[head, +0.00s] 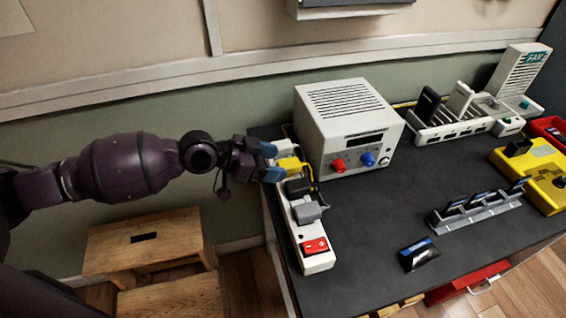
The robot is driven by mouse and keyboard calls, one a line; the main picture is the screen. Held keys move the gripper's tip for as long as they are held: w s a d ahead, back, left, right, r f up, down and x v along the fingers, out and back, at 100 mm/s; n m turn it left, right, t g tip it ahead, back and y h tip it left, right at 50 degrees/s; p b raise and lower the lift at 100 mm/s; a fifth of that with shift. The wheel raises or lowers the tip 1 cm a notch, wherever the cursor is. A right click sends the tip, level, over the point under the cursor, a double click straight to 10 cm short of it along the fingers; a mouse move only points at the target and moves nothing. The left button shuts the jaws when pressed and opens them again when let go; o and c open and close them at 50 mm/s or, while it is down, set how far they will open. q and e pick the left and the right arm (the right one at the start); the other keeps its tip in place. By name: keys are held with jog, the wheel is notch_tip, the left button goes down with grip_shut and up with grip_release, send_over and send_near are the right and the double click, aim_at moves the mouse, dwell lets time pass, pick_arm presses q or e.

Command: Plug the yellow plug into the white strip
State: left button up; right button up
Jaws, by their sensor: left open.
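The white strip (318,264) lies along the left edge of the dark table, with a red switch (314,247) at its near end. The yellow plug (289,164) is at the far part of the strip, by my left gripper's fingers. I cannot tell whether it is seated in a socket. A black plug (297,188) and a grey plug (308,212) sit on the strip nearer the switch. My left gripper (272,163) is open, its blue-tipped fingers beside the yellow plug. My right gripper is out of view.
A white power supply box (348,118) stands close right of the strip. A grey rack with phones (475,211), a lone dark phone (419,253) and a yellow device (537,172) lie further right. A wooden stool (145,242) stands left of the table. The table's middle is clear.

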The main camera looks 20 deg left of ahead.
pick_arm(q)
jog(key=v, duration=0.7)
jog(key=shift+s+a+b, duration=0.2)
jog(key=shift+a+b, duration=0.1)
jog(key=shift+b, duration=0.05)
jog(key=shift+r, duration=0.1)
